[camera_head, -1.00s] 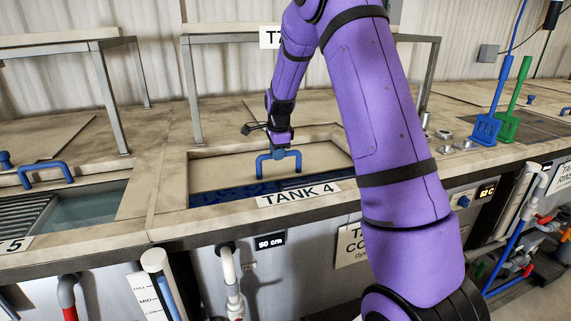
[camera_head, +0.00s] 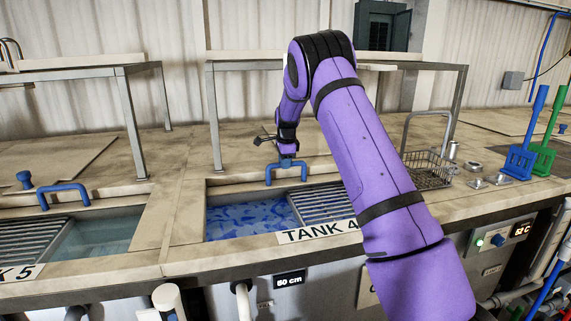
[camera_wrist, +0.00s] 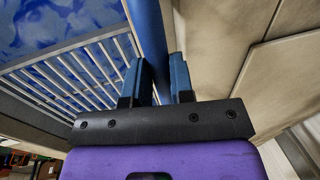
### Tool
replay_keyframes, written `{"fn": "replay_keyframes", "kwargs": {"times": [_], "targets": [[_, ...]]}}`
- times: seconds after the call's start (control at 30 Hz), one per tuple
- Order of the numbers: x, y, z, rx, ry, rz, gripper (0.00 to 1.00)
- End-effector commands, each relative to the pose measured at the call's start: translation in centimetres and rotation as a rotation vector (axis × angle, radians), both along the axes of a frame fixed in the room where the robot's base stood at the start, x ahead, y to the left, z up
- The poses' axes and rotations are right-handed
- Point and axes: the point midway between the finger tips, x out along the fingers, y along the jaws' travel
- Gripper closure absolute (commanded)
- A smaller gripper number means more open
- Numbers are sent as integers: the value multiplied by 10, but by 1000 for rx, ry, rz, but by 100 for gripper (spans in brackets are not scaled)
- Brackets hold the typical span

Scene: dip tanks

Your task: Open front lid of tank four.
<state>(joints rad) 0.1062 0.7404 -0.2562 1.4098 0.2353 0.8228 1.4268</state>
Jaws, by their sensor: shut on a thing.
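Tank four is marked by a TANK 4 label (camera_head: 318,231) on its front edge. Blue liquid (camera_head: 245,217) and a slatted grate (camera_head: 325,203) show in its opening. The lid (camera_head: 235,188) lies slid back behind the opening, with a blue handle (camera_head: 287,164) on it. My gripper (camera_head: 286,160) is at the handle's top bar, reaching down from behind it. In the wrist view, the fingers (camera_wrist: 160,80) are closed around the blue bar (camera_wrist: 148,35), with the liquid and grate on one side. My arm hides the right end of the opening and lid.
Tank five with its blue handle (camera_head: 63,190) is at the left. A wire basket (camera_head: 428,168) stands right of my arm, near blue (camera_head: 520,160) and green paddles (camera_head: 545,155). A metal frame (camera_head: 213,120) stands over the back.

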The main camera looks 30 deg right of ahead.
Motion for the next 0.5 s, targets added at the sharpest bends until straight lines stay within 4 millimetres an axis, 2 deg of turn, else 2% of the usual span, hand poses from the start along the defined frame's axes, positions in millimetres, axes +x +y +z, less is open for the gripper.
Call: {"fn": "replay_keyframes", "kwargs": {"times": [0.17,0.2,0.3,0.5], "targets": [[0,0,1,1,-1,0,100],[0,0,1,1,-1,0,76],[0,0,1,0,-1,0,53],[0,0,0,0,-1,0,53]]}}
